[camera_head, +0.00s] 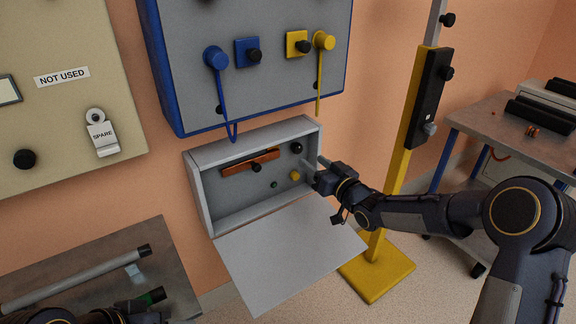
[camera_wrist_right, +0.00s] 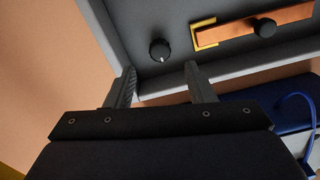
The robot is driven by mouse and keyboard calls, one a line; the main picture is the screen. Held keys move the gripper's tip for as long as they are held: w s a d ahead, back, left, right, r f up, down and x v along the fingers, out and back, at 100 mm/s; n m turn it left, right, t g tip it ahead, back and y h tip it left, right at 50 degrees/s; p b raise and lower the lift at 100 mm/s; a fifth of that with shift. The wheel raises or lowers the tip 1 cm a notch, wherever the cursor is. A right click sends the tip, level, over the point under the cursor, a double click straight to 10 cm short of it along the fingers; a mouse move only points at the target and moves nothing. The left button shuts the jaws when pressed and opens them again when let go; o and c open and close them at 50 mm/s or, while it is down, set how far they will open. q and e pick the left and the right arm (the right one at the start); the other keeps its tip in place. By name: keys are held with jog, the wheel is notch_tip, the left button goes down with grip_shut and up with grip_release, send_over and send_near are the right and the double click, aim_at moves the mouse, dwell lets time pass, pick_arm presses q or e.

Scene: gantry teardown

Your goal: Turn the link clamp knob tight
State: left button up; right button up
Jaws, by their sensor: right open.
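A copper link bar (camera_head: 250,162) lies across the back of an open grey box with a black knob (camera_head: 256,168) on its face. Bar (camera_wrist_right: 285,22) and knob (camera_wrist_right: 265,27) also show in the right wrist view, with a yellow bracket (camera_wrist_right: 203,36) at the bar's end. A separate black knob with a white mark (camera_wrist_right: 160,50) is beyond the gap between my right fingertips; it also shows in the head view (camera_head: 296,147). My right gripper (camera_head: 314,172) is open and empty at the box's right side. Dark parts of my left arm show bottom left; its fingers are unclear.
The box's flap (camera_head: 290,255) hangs open in front. A blue lead (camera_head: 224,105) hangs from the blue-edged panel (camera_head: 262,90) above. A yellow post (camera_head: 397,150) stands right of the box. A bench (camera_head: 105,265) with a grey tube is lower left.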

aim_at(299, 150)
jog(key=b+x, duration=0.1)
jog(key=x, duration=0.6)
jog(key=shift+w+a, duration=0.1)
jog(key=shift+w, duration=0.05)
jog(key=c, duration=1)
